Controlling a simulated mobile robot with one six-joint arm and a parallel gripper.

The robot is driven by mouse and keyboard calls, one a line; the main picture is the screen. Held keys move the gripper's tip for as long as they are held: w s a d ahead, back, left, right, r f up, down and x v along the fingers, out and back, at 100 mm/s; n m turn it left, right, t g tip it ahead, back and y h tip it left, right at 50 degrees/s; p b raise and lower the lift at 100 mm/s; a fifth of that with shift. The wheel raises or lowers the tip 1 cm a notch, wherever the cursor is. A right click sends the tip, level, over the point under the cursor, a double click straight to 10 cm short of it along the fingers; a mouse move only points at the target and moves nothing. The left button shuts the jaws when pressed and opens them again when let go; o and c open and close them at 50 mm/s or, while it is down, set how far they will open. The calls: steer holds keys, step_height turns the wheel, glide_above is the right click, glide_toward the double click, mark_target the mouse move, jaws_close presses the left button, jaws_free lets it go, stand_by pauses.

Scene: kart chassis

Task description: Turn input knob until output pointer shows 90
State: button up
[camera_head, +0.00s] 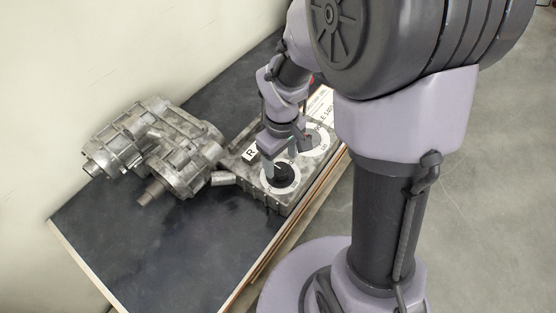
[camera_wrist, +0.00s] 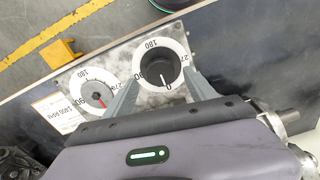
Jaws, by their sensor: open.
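The input knob (camera_wrist: 158,70) is a round black knob on a white dial (camera_wrist: 183,46) marked 180, 270 and 0. Its white line points to the 0. It also shows in the head view (camera_head: 281,177). The output dial (camera_wrist: 78,86), white with a small red pointer (camera_wrist: 100,99), lies to its left in the wrist view. That pointer aims down, toward the lower rim; its exact reading is too small to tell. My gripper (camera_wrist: 162,80) is open, with one finger on each side of the knob. I cannot tell whether the fingers touch it.
The dials sit on a grey metal box (camera_head: 250,181) near the edge of a dark bench top (camera_head: 150,255). A metal gearbox (camera_head: 165,145) stands to the left of it. A white label plate (camera_head: 320,104) lies behind the dials. The front of the bench is clear.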

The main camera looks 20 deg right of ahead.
mark_target(280, 168)
step_height(280, 168, down, 3)
steer(key=shift+f+b, duration=0.1)
steer(key=shift+b, duration=0.3)
steer(key=shift+c, duration=0.5)
steer(key=c, duration=1.3)
steer(key=m, duration=0.5)
steer(key=shift+m+b, duration=0.3)
steer(key=shift+m, duration=0.1)
steer(key=m+b, duration=0.1)
steer(key=m, duration=0.4)
steer(key=shift+m, duration=0.4)
